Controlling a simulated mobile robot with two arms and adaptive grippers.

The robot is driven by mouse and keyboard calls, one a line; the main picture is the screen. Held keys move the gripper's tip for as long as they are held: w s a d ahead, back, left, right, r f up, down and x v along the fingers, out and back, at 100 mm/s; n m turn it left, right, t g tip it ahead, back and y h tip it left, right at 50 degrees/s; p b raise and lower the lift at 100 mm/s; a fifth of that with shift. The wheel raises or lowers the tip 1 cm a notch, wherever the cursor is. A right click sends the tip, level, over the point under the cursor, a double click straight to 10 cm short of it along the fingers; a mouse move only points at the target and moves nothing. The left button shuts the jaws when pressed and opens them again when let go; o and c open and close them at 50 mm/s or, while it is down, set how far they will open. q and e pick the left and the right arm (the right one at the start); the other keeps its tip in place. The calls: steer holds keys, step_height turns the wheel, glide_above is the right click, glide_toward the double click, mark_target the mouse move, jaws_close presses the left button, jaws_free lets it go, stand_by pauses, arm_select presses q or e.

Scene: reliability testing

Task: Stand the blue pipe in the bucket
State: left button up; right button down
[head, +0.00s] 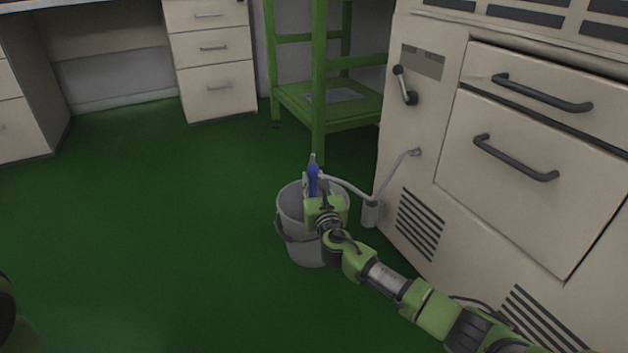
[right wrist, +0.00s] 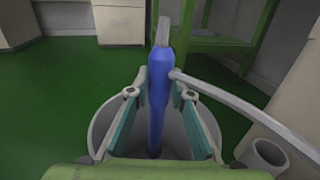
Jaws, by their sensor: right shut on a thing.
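The blue pipe (head: 313,178) stands roughly upright at the bucket, with a grey tip at its top. The grey bucket (head: 296,240) stands on the green floor beside the beige machine. My right gripper (head: 316,186) is over the bucket and shut on the pipe. In the right wrist view the pipe (right wrist: 158,85) is between the two fingers (right wrist: 158,100), and its lower part reaches down inside the bucket's rim (right wrist: 98,128). Whether its bottom end touches the bucket floor is hidden. My left gripper is not in view; only a dark bit of my left arm shows at the lower left.
A thin grey pipe (head: 350,188) runs from the machine (head: 410,140) close beside the blue pipe, above a small grey cup (head: 371,213). A green stand (head: 318,110) and white drawers (head: 213,60) are behind. The floor to the left is clear.

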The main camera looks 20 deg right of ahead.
steer(key=c, duration=1.7)
jaws_free()
steer(key=shift+s, duration=0.1)
steer(key=s, duration=0.4)
steer(key=s+a, duration=0.1)
steer(key=s, duration=0.2)
steer(key=s+a, duration=0.1)
steer(key=s, duration=0.3)
steer(key=shift+s+a, duration=0.1)
steer(key=shift+s, duration=0.2)
